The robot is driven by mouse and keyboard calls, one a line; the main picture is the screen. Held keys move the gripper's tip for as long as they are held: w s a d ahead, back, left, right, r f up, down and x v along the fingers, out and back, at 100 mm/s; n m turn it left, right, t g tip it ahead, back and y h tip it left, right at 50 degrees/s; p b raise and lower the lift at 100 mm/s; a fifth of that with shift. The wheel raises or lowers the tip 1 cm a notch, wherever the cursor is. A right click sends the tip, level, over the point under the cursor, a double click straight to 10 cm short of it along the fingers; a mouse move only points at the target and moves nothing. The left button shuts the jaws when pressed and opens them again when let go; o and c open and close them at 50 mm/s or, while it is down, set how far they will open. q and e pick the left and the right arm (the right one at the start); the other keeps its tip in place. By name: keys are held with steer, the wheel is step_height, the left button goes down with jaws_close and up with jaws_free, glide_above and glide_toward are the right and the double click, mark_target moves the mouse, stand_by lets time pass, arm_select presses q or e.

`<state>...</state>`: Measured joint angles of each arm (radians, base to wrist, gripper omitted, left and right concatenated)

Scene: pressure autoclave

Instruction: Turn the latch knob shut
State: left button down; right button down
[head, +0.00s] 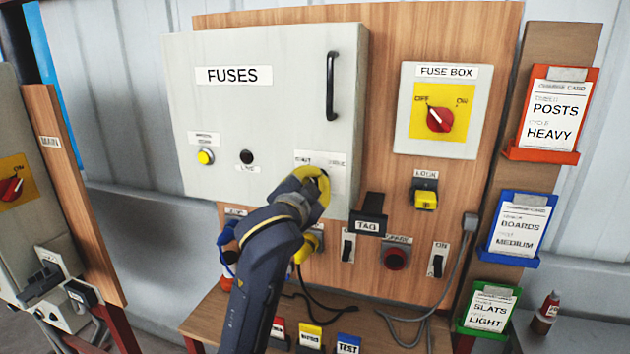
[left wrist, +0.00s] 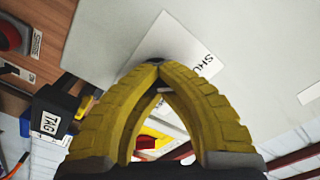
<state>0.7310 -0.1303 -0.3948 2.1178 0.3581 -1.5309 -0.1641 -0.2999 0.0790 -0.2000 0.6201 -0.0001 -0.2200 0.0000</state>
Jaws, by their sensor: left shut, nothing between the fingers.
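The grey FUSES door (head: 250,120) is closed-looking in the head view, with a white label plate (head: 335,175) at its lower right. My left gripper (head: 319,178), with yellow fingers, is in front of that plate and covers part of it. In the left wrist view the gripper (left wrist: 158,66) is shut, its fingertips together at the plate (left wrist: 180,55), which reads "SHU...". A small dark part shows at the fingertips. I cannot tell whether it is the latch knob; the knob is otherwise hidden. Contact is unclear. My right gripper is not in view.
A black door handle (head: 331,86) stands out above. A yellow button (head: 205,157) and black button (head: 246,157) sit left. The FUSE BOX switch (head: 439,119) is right. A black TAG block (head: 370,216) juts out just right of the gripper. Cables hang below.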

arm_select(q)
steer(key=c, duration=2.2)
jaws_free()
steer(key=c, duration=0.8)
jaws_free()
steer(key=v, duration=1.2)
